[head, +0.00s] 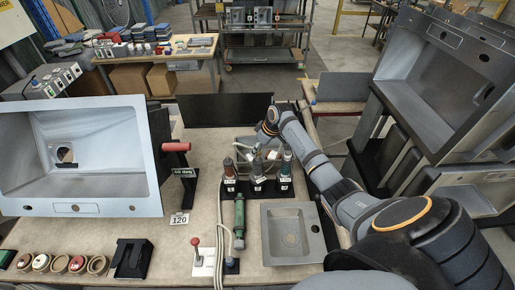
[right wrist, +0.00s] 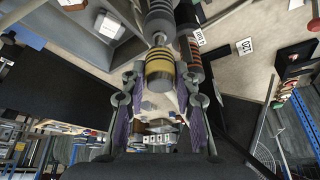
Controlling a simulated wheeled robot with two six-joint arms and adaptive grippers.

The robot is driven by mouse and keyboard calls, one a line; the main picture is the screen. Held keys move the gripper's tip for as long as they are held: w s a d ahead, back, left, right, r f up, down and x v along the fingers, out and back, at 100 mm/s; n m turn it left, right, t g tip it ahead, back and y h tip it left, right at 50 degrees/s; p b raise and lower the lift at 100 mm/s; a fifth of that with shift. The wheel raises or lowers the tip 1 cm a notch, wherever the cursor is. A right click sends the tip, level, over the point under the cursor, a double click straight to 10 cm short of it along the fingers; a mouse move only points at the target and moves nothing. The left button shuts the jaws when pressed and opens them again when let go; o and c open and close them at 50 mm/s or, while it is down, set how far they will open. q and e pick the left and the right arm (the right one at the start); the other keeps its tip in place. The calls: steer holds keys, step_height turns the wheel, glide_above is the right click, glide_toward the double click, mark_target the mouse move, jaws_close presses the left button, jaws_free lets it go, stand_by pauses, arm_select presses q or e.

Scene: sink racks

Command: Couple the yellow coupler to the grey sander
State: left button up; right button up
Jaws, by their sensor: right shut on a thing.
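The grey sander (head: 257,166) stands in the middle holder, partly hidden by the gripper. In the right wrist view the grey ribbed sander body (right wrist: 158,16) and its thin stem line up with the coupler's end. The stem appears to meet the coupler, but I cannot tell whether they are joined. My left gripper is not in view.
A reddish tool (head: 229,170) and a teal tool (head: 285,167) stand close on either side. A green tool (head: 239,216) and pale hoses (head: 220,205) are in front. A small grey sink (head: 289,259) lies right; a large sink (head: 100,190) stands left.

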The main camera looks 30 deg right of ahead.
mark_target(258, 154)
steer(key=shift+p, duration=0.3)
steer(key=shift+f+b, duration=0.8)
steer(key=shift+f, duration=0.85)
steer(key=o, duration=1.1)
steer(key=shift+o, duration=0.2)
steer(key=shift+r, duration=0.1)
steer(key=shift+s+d+r, duration=0.1)
steer(key=shift+d+r, duration=0.05)
steer(key=shift+r, duration=0.15)
steer(key=v, duration=1.1)
steer(key=shift+r, duration=0.1)
